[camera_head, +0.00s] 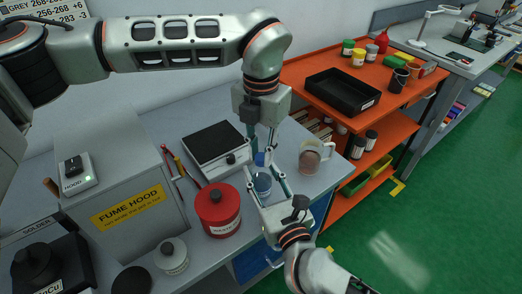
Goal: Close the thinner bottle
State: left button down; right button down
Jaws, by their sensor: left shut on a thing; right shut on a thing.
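The thinner bottle appears to be the small blue-tinted clear container (262,185) on the grey bench. My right gripper (266,180) comes from the lower right and is shut on it, with a finger on each side. A small blue cap (260,158) is just above the bottle's mouth. My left gripper (262,157) points down from above and is shut on the cap. The fingers partly hide the cap and the bottle's top, so I cannot tell whether the cap touches the bottle.
A red waste can (218,212) stands close left of the bottle. A black-topped device (216,146) is behind, and a clear mug with brownish contents (310,158) is to the right. A white jar (173,258) is front left. An orange cart (342,110) adjoins the bench.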

pick_arm(q)
jog(key=c, duration=1.8)
grip_release()
notch_tip(320, 180, up, 12)
pick_arm(e)
jog(key=c, duration=1.3)
grip_release()
jog(key=shift+o, duration=0.2)
